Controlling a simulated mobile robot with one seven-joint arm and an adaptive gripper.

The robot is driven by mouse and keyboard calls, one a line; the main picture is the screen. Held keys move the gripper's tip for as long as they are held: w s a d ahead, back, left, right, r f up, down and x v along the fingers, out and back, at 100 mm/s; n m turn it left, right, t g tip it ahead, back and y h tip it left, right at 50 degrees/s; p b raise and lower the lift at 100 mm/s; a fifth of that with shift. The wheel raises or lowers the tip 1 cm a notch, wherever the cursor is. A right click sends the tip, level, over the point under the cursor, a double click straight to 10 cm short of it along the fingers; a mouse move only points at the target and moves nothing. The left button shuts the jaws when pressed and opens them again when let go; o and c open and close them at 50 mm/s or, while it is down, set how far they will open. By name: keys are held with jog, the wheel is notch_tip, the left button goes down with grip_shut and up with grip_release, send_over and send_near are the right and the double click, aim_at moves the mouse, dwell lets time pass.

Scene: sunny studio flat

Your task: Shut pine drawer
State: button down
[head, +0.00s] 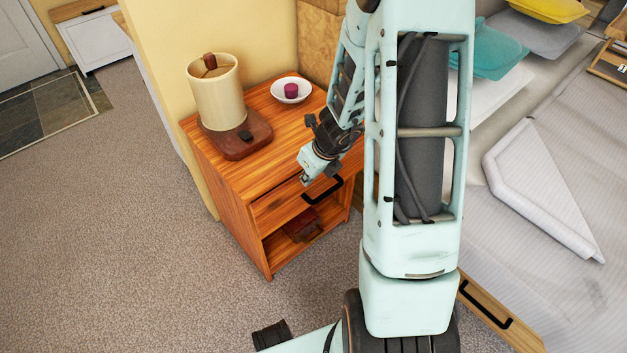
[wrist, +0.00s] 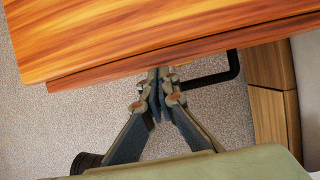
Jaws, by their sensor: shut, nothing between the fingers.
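The pine drawer (head: 275,214) is in the upper part of the orange-brown wooden nightstand, with a black bar handle (head: 323,191) on its front. The handle also shows in the wrist view (wrist: 225,72), right of my fingers. My gripper (head: 305,181) is at the drawer's front, left of the handle. In the wrist view my gripper (wrist: 157,72) has its fingers together and empty, with the tips at the edge of the wooden front. I cannot tell whether they touch it. How far the drawer stands open is hard to tell, as my arm hides its right part.
A cream lamp (head: 218,92) on a brown base and a white bowl (head: 291,89) with a dark red item stand on the nightstand top. A dark red object (head: 301,226) lies in the open shelf below. The bed (head: 560,130) is at right. Carpet at left is clear.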

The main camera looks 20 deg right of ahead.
aim_at(299, 174)
dwell(0.3)
jog(key=shift+w+a+r+p, duration=0.1)
jog(key=shift+w+a+p, duration=0.1)
jog(key=shift+w+p, duration=0.3)
jog(key=shift+w+a+r+p, duration=0.1)
jog(key=shift+w+a+p, duration=0.1)
jog(key=shift+w+p, duration=0.25)
jog(key=shift+w+a+f, duration=0.1)
jog(key=shift+w+f, duration=0.05)
jog(key=shift+w, duration=0.3)
